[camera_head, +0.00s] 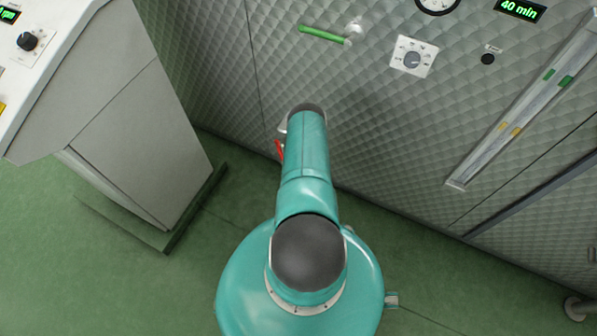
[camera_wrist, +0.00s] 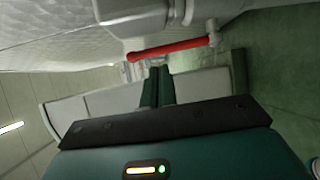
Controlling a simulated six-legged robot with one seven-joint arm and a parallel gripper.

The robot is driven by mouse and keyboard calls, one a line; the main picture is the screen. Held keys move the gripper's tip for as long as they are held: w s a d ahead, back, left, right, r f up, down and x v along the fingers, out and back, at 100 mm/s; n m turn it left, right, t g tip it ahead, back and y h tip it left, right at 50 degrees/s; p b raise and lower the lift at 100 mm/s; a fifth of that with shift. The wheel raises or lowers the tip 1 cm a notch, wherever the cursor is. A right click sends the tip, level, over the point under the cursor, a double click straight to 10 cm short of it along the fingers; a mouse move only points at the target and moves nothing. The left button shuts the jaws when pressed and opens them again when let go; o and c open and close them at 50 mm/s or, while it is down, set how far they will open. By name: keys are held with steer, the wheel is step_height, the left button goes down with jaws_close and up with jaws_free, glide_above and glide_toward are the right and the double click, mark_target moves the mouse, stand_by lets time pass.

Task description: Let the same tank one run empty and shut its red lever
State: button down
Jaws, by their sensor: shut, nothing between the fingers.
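The red lever (camera_head: 279,150) shows as a small red piece beside my arm, low on the front of the quilted metal tank (camera_head: 380,130). Most of it is hidden there. In the wrist view the red lever (camera_wrist: 170,50) lies nearly level across the upper middle, below a pale valve fitting (camera_wrist: 140,14). My gripper (camera_wrist: 157,74) is shut and empty, with its dark green fingertips just below the lever in the picture. I cannot tell whether they touch it. My arm hides the gripper in the head view. The valve's outlet and any flow are not clear.
A green lever (camera_head: 322,34), a dial (camera_head: 413,58) and a "40 min" display (camera_head: 520,9) are higher on the tank. A slanted sight gauge (camera_head: 525,105) has green and yellow marks. A grey console (camera_head: 140,130) stands left. Green floor (camera_head: 60,280) is clear at lower left.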

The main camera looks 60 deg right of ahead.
mark_target(280, 150)
steer(key=x, duration=0.6)
stand_by(0.3)
